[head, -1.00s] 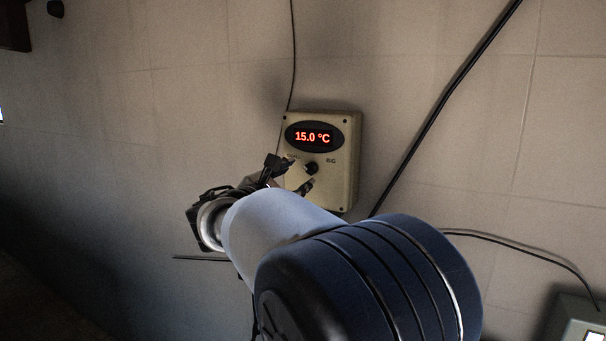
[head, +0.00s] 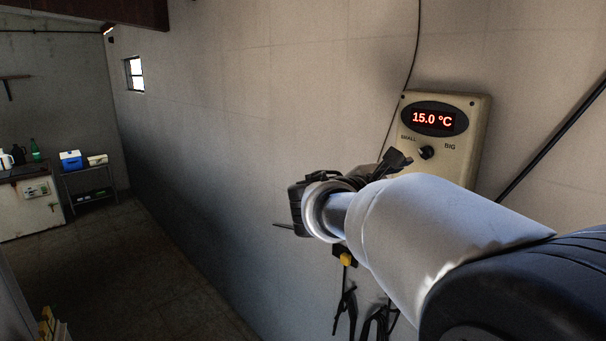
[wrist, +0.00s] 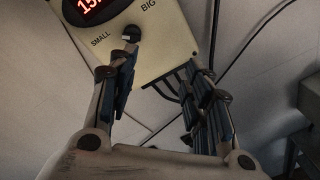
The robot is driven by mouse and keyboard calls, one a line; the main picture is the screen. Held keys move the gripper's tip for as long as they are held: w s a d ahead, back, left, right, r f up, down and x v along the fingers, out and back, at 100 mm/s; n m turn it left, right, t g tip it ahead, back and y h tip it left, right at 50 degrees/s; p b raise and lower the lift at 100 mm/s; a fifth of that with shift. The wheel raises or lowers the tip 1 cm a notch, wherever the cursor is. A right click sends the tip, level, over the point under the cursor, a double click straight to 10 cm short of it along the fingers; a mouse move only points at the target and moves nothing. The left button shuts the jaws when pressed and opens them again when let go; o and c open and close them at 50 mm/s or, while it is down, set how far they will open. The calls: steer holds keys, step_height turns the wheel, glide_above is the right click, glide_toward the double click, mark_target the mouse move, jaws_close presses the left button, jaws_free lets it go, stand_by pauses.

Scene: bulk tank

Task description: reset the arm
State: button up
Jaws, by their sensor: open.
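My arm reaches from the lower right of the head view toward a beige control box on the wall (head: 470,125). My gripper (head: 398,162) is just left of and below the box's black knob (head: 427,152), with part of it hidden by my wrist. The box's red display reads 15.0 °C, and the knob sits between the words SMALL and BIG. In the wrist view my gripper (wrist: 168,72) is open with nothing between its fingers. Its left finger's tip lies just below the knob (wrist: 131,34) in the picture; I cannot tell whether they touch.
A black cable (head: 560,130) runs slantwise along the wall at right. Dark cords with a yellow part (head: 346,259) hang below my wrist. Far left are a white cabinet (head: 35,208) and a small rack holding a blue-and-white cooler (head: 71,160). The floor between is clear.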

steer(key=s+d+f+m+g+y+b, duration=0.2)
steer(key=s+f+m+g+y+b, duration=0.5)
steer(key=s+f, duration=1.15)
steer(key=s+a+f+m+t+y+b, duration=0.1)
steer(key=s+a+f+m+y+b, duration=0.5)
steer(key=s+a+f+m, duration=0.3)
steer(key=s+a+f, duration=0.4)
steer(key=s+f, duration=0.2)
steer(key=f, duration=0.1)
steer(key=shift+s+a+f+t+y, duration=0.25)
steer(key=shift+s+f+t+y, duration=0.05)
steer(key=shift+s+f+t, duration=0.1)
steer(key=shift+c, duration=0.6)
